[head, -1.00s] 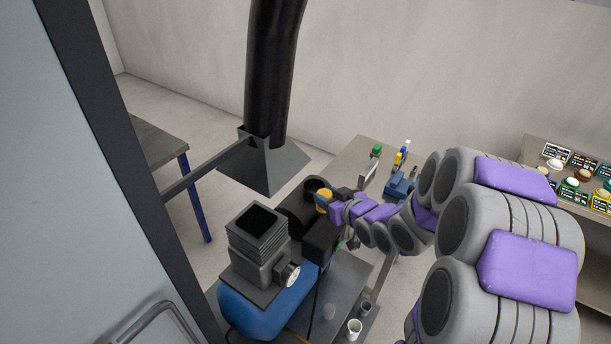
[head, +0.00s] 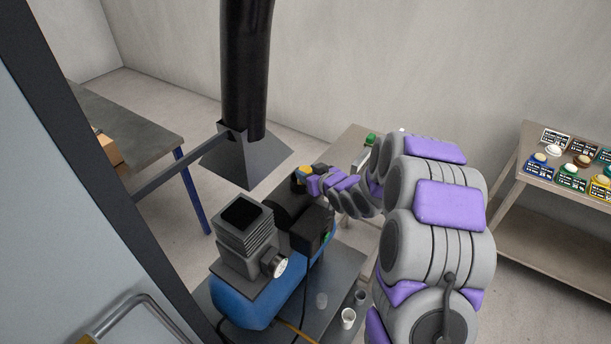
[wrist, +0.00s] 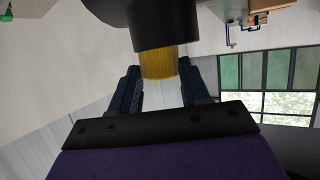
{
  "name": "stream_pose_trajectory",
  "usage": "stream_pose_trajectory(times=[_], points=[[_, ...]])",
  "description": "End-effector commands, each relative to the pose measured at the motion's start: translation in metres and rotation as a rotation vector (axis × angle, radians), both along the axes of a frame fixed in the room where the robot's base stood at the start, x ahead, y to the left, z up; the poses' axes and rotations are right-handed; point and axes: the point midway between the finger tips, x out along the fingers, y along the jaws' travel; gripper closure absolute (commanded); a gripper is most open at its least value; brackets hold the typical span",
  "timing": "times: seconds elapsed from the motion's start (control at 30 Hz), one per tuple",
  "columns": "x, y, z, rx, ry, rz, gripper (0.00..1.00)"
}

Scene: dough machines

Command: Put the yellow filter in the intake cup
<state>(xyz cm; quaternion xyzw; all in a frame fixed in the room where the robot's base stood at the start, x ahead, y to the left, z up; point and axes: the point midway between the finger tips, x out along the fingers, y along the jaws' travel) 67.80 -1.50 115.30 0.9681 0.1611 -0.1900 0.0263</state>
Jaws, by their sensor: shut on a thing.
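The yellow filter (wrist: 160,62) is between the two dark blue fingers of my gripper (wrist: 162,88) in the wrist view. Its far end meets a round black part (wrist: 167,28), which looks like the intake cup and hides that end. I cannot tell whether the filter is inside the cup or only against it. In the head view the filter (head: 303,169) is a small yellow patch at the tip of my gripper (head: 309,180), at the black cup (head: 297,181) behind the blue machine.
The blue machine (head: 234,303) with a square black inlet (head: 245,217) stands on a grey table. A funnel hood on a black duct (head: 245,70) hangs left of my gripper. Small cups (head: 348,317) stand at the table's front. A shelf with labelled knobs (head: 570,180) is at right.

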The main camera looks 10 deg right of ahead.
Motion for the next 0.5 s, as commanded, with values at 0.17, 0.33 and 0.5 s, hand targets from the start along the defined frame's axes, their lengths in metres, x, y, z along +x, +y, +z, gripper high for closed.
stream_pose_trajectory(times=[0.17,0.33,0.5], points=[[0.0,0.007,-0.01,-0.015,0.01,-0.019,1.0],[0.0,0.009,-0.01,-0.016,0.008,-0.014,1.0],[0.0,0.009,-0.014,-0.014,0.005,-0.009,1.0]])
